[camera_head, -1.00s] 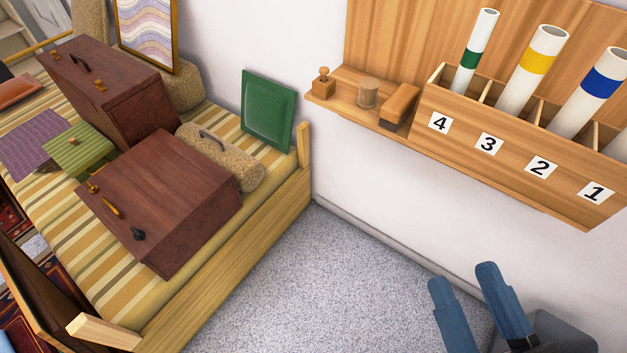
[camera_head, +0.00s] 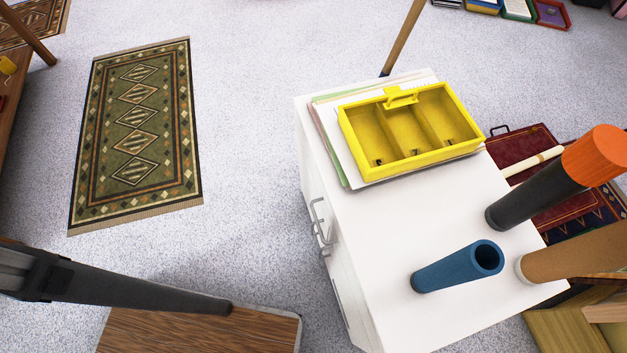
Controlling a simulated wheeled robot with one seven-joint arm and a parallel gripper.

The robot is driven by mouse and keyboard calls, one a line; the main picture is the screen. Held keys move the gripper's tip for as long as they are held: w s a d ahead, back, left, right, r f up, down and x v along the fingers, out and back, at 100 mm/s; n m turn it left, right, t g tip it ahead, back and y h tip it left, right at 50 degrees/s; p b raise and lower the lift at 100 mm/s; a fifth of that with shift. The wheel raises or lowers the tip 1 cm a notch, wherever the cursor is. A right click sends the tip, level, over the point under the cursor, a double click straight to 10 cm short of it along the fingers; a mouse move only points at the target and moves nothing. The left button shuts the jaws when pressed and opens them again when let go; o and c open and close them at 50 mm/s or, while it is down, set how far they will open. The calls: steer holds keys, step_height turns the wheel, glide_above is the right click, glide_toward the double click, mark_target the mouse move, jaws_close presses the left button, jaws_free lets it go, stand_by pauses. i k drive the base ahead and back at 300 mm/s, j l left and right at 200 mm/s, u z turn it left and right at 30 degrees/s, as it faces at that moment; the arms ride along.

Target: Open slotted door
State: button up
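No slotted door can be made out in this view. A white cabinet (camera_head: 385,240) stands right of the middle, seen from above. Its left side carries grey bar handles (camera_head: 320,222) and is seen at a steep angle, so I cannot tell whether it has any slots. My gripper is not in view.
A yellow three-part tray (camera_head: 410,128) lies on papers on the cabinet top. A blue tube (camera_head: 455,268), a black tube with an orange end (camera_head: 545,190) and a brown tube (camera_head: 575,254) are nearby. A patterned rug (camera_head: 135,130) lies left. Speckled floor (camera_head: 245,130) is clear between rug and cabinet.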

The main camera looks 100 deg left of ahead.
mark_target(354, 321)
steer(key=k+j+u, duration=0.2)
steer(key=k+j, duration=0.3)
steer(key=k, duration=0.3)
steer(key=k+j+u, duration=0.2)
steer(key=k+j, duration=0.45)
steer(key=k, duration=0.1)
